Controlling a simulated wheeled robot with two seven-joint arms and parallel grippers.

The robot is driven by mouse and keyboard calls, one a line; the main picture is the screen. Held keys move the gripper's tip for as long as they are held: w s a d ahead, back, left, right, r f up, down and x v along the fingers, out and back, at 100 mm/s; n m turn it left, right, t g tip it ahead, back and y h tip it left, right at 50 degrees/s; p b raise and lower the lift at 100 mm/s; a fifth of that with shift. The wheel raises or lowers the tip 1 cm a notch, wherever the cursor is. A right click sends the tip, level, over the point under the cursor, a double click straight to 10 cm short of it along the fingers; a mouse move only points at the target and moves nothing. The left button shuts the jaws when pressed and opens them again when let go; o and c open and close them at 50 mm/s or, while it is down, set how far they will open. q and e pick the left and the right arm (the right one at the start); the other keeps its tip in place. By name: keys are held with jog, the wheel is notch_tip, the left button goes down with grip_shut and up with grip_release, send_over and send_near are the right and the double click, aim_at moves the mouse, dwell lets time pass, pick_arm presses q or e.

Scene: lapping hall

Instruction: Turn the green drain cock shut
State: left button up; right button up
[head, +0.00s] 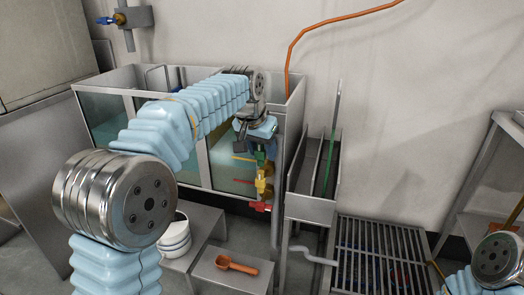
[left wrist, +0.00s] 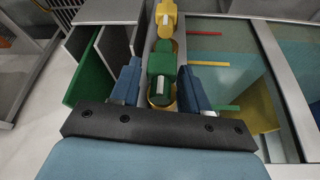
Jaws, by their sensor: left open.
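The green drain cock (left wrist: 162,62) stands on a pipe at the corner of the glass-fronted tank. It shows small in the head view (head: 260,156), partly below my gripper. My left gripper (left wrist: 160,78) is open, with one blue finger on each side of the green cock. I cannot tell whether the fingers touch it. In the head view my left gripper (head: 262,131) is at the top of the row of cocks. A yellow cock (head: 261,183) and a red cock (head: 260,206) sit below the green one. My right gripper is out of view.
The tank (head: 101,118) stands against the wall. A narrow metal trough (head: 310,208) with a green board is close to the right of the cocks. A floor grate (head: 380,258) lies beyond. A low bench (head: 215,284) holds an orange scoop (head: 237,265); a white bucket (head: 174,238) is beside it.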

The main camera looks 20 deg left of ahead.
pick_arm(q)
grip_shut()
dwell(0.3)
jog(key=y, duration=0.1)
jog(key=y+p, duration=0.1)
jog(key=shift+d+m+y+p, duration=0.2)
jog(key=shift+m+y+p, duration=0.1)
jog(key=shift+y, duration=0.1)
jog(key=shift+d+f+m+t+y+b, duration=0.1)
jog(key=shift+f+m+t+y+b, duration=0.3)
jog(key=shift+y, duration=1.9)
jog(key=shift+d+f+m+t+y+b, duration=0.15)
jog(key=shift+m+t+y+b, duration=0.55)
jog(key=shift+y, duration=1.6)
jog(key=shift+d+f+m+t+y+b, duration=0.15)
jog(key=shift+m+t+y+b, duration=0.4)
jog(key=shift+y, duration=1.75)
jog(key=shift+a+m+g, duration=0.1)
jog(key=shift+m+g, duration=0.15)
